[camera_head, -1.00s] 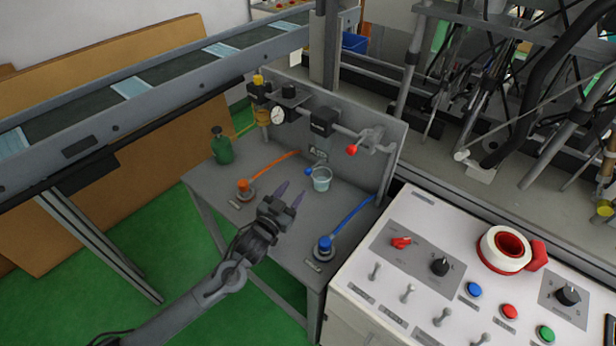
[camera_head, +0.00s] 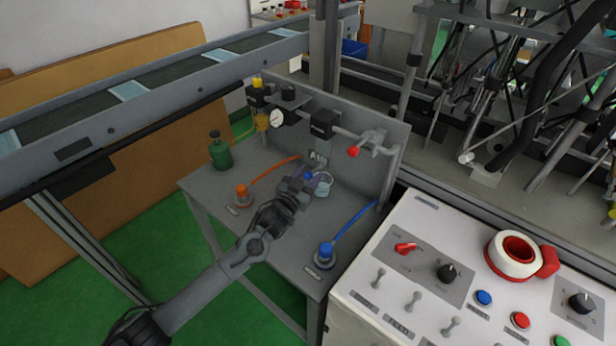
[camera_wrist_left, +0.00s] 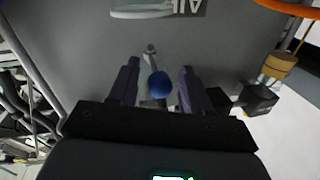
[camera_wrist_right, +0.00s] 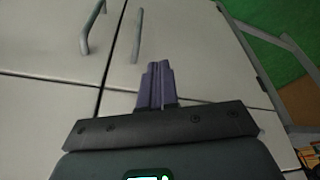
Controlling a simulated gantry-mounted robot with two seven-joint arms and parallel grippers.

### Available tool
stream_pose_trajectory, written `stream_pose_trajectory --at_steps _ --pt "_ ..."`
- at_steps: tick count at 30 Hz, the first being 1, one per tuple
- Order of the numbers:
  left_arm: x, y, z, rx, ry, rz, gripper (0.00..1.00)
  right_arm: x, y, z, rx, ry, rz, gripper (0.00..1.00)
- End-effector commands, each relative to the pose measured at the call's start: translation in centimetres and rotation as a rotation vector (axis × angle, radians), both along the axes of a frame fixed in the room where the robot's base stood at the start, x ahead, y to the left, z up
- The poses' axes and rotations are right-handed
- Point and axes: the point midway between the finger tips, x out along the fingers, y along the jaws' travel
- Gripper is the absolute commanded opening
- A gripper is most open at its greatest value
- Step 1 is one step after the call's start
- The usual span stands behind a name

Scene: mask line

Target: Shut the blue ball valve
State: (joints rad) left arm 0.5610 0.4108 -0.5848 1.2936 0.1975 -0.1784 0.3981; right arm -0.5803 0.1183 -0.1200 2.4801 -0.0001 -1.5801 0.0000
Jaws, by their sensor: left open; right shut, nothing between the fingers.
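The blue ball (camera_head: 308,176) of the valve sits low by the back panel, next to a small pale bucket (camera_head: 323,185). In the left wrist view the blue ball (camera_wrist_left: 159,84) shows between the two fingers, with a metal lever or stem (camera_wrist_left: 150,55) beyond it. My left gripper (camera_wrist_left: 158,75) is open, one finger on each side of the ball. Contact cannot be told, but gaps show on both sides. In the head view the gripper partly hides the valve. My right gripper (camera_wrist_right: 158,68) is shut and empty in front of pale cabinet doors.
A red ball handle (camera_head: 353,152) is on the pipe above right. An orange hose fitting (camera_head: 241,190), a blue hose fitting (camera_head: 325,251) and a green bottle (camera_head: 220,150) stand on the grey bench (camera_head: 208,185). A white control panel (camera_head: 360,290) is at right.

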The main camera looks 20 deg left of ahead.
Motion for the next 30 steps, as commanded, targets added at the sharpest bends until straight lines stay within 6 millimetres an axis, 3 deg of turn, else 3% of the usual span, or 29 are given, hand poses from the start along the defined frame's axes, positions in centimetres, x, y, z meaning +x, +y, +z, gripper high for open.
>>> stream_pose_trajectory --at_steps 3,12,23,30 --pt "0.0 0.0 0.0 0.000 0.000 0.000 0.45 0.0 0.1 0.0 0.002 0.000 -0.001 0.00" --pt "0.0 0.0 0.0 0.000 0.000 0.000 0.00 0.0 0.1 0.0 0.004 0.001 -0.002 0.00" --pt "0.0 -0.4 0.2 -0.004 -0.002 0.027 0.00 0.0 -0.1 0.4 -0.004 0.000 0.002 0.00" --pt "-0.3 -1.9 0.2 -0.011 -0.002 0.213 0.00 0.0 -0.1 1.6 -0.007 0.000 0.004 0.00"
